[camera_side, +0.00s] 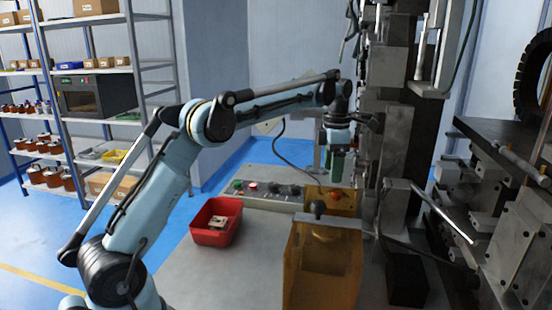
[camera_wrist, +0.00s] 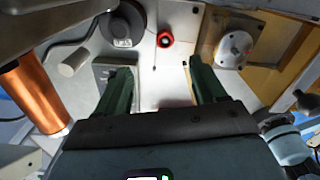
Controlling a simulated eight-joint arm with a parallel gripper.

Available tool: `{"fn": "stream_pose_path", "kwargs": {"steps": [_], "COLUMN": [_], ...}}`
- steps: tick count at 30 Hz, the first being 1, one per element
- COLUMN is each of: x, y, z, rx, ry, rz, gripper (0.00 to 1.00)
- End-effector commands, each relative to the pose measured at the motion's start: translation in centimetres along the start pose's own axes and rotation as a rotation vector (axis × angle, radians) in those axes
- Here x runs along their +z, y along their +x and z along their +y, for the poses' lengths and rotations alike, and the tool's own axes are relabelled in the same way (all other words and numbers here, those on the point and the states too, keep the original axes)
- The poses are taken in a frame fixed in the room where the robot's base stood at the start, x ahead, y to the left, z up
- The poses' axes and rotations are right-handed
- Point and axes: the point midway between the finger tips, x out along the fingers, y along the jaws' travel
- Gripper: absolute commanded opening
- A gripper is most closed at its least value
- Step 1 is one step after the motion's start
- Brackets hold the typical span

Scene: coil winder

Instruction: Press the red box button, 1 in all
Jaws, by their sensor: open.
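In the side view a red button (camera_side: 252,186) sits on a long grey control box (camera_side: 232,193), beside a green button and dark knobs. Another red button (camera_side: 336,196) is on the yellow housing just below my gripper (camera_side: 337,172). In the wrist view a red button with a dark centre (camera_wrist: 165,39) stands on a pale surface, ahead of my gripper (camera_wrist: 161,76) and roughly between its fingers. I cannot tell which of the two it is. My gripper's green fingers are apart, with nothing between them, pointing down in the side view. Whether they touch anything below cannot be told.
A red bin (camera_side: 215,222) holding small pale parts stands left of the housing. A yellow box (camera_side: 324,262) with a ball-topped lever (camera_side: 317,207) is in front. Tall machine columns (camera_side: 387,120) rise close to the right. A copper cylinder (camera_wrist: 34,92) is left in the wrist view.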

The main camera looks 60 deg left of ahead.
Motion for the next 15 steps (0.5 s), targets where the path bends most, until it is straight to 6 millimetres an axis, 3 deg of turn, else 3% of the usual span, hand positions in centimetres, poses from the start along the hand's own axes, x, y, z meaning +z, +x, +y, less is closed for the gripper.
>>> {"fn": "stream_pose_path", "kwargs": {"steps": [2,13,15], "x": [-0.02,-0.02,-0.02], "y": [0.0,0.0,0.0], "z": [0.02,0.02,0.02], "rx": [0.0,0.0,0.0], "ry": [0.0,0.0,0.0], "rz": [0.0,0.0,0.0], "gripper": [0.57,0.0,0.0]}}
